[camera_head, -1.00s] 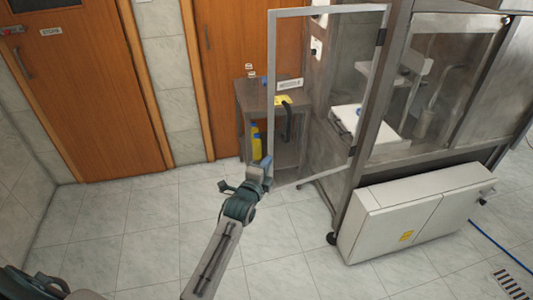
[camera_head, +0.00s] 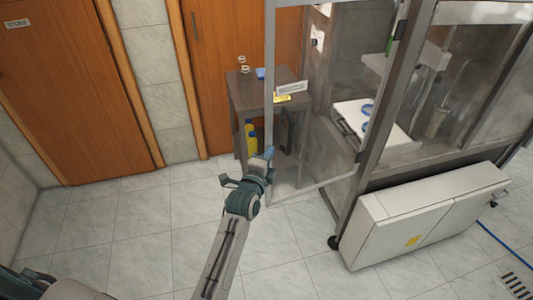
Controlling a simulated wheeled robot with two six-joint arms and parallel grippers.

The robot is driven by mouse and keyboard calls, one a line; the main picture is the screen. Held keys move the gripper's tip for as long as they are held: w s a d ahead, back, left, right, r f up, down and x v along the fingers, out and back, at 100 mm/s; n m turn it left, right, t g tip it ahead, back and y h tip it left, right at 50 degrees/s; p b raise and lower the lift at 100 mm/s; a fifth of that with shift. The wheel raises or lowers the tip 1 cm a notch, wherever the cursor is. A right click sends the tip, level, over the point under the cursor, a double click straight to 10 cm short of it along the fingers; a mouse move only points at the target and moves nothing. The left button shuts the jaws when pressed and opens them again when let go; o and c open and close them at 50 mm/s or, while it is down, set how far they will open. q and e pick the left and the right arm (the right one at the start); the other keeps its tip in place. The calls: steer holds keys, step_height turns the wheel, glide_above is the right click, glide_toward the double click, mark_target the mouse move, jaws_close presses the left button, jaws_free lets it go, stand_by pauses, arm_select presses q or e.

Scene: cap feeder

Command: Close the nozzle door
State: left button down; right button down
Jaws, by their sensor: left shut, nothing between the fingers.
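The nozzle door is a clear panel in a thin grey metal frame (camera_head: 270,80). It stands open, swung out to the left from the machine (camera_head: 375,150), with its hinges on the machine's front post. My left arm reaches up from the bottom, and my left gripper (camera_head: 269,153) is shut and empty. The gripper overlaps the lower part of the door's free edge in the picture; I cannot tell whether it touches the frame. My right gripper is not in view.
A dark side table (camera_head: 249,95) with small items and a yellow bottle (camera_head: 251,137) stands behind the door. A white cabinet (camera_head: 420,215) sits low on the machine's front. A blue hose (camera_head: 505,240) lies at right. The tiled floor (camera_head: 150,225) at left is clear.

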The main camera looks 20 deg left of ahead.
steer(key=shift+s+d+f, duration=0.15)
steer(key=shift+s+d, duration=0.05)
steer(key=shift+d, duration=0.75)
